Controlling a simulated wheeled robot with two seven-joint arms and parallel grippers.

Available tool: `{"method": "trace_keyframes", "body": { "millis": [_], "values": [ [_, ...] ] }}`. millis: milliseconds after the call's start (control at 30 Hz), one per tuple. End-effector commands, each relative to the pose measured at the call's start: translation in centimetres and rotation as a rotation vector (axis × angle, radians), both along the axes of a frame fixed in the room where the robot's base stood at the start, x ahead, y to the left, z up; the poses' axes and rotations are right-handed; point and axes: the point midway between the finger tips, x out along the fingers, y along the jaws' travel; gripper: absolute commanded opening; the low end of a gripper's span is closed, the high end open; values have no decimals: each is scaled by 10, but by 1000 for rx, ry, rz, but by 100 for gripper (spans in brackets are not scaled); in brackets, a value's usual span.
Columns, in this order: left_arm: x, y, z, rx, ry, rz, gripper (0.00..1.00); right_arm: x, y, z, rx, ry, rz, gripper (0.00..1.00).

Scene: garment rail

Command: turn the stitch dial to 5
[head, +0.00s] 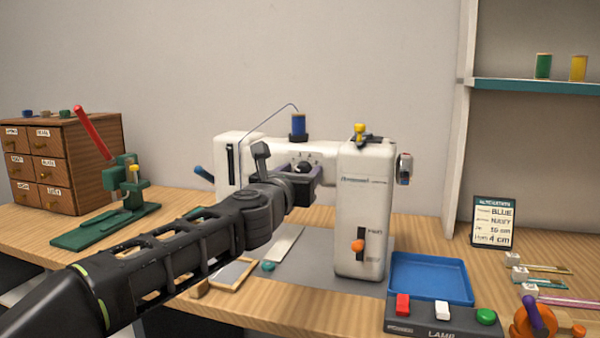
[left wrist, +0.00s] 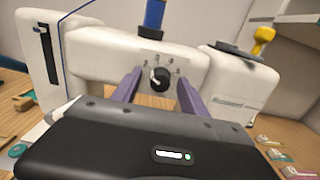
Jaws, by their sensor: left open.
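The white sewing machine (head: 362,200) stands on the wooden table. Its stitch dial (left wrist: 159,79) is a black round knob with a white pointer mark, on the front of the machine's arm. Small numbers are set around it, too small to read surely. The dial also shows in the head view (head: 302,167), partly hidden by my gripper. My left gripper (left wrist: 158,90) is open, its two purple fingers on either side of the dial. I cannot tell whether they touch it. In the head view the left gripper (head: 312,175) reaches to the machine's arm. My right gripper is not in view.
A blue thread spool (head: 298,125) sits on top of the machine. An orange lever (head: 358,246) is on its pillar. A blue tray (head: 430,277) and a lamp button panel (head: 440,318) lie to the right. A green press (head: 120,205) with a red handle stands at left.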

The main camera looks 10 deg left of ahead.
Motion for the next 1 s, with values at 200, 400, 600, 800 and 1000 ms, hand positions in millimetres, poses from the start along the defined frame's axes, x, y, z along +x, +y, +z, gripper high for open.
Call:
{"method": "trace_keyframes", "body": {
  "millis": [200,400,600,800,1000],
  "values": [
    [0,0,0,0,0,0,42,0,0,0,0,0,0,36],
    [0,0,0,0,0,0,26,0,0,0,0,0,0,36],
    [-1,0,0,-1,0,0,10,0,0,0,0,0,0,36],
    [-1,0,0,-1,0,0,0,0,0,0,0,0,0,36],
    [-1,0,0,3,0,0,0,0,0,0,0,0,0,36]
  ]
}}
